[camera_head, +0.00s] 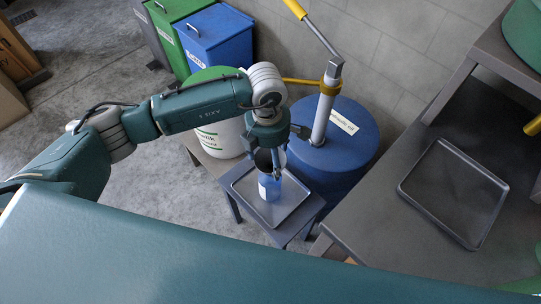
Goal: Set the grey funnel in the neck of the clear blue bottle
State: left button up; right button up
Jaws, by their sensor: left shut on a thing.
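The clear blue bottle (270,188) stands upright on a tray on a small stand in the middle of the view. It has a pale label low on its left side. My left gripper (272,168) points down right over the bottle's top and is shut on the grey funnel (262,160), which shows as a dark shape between the fingers. The fingers hide the bottle's neck, so I cannot tell whether the funnel's spout is in it or above it. My right gripper is not in view.
The tray (296,207) has a raised rim. A blue drum (340,172) with a hand pump (323,110) stands close on the right, a white tub (222,138) behind left. A dark bench with an empty tray (450,205) is on the right. Bins (216,42) stand at the back.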

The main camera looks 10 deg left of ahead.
pick_arm(q)
jog(key=shift+f+b, duration=0.4)
jog(key=shift+f, duration=0.1)
dwell(0.3)
jog(key=o, duration=1.1)
jog(key=shift+c, duration=0.2)
jog(key=shift+o, duration=0.6)
jog(key=shift+r, duration=0.15)
jog(key=shift+r+p, duration=1.95)
jog(key=shift+r, duration=1.45)
jog(key=shift+s+f, duration=0.1)
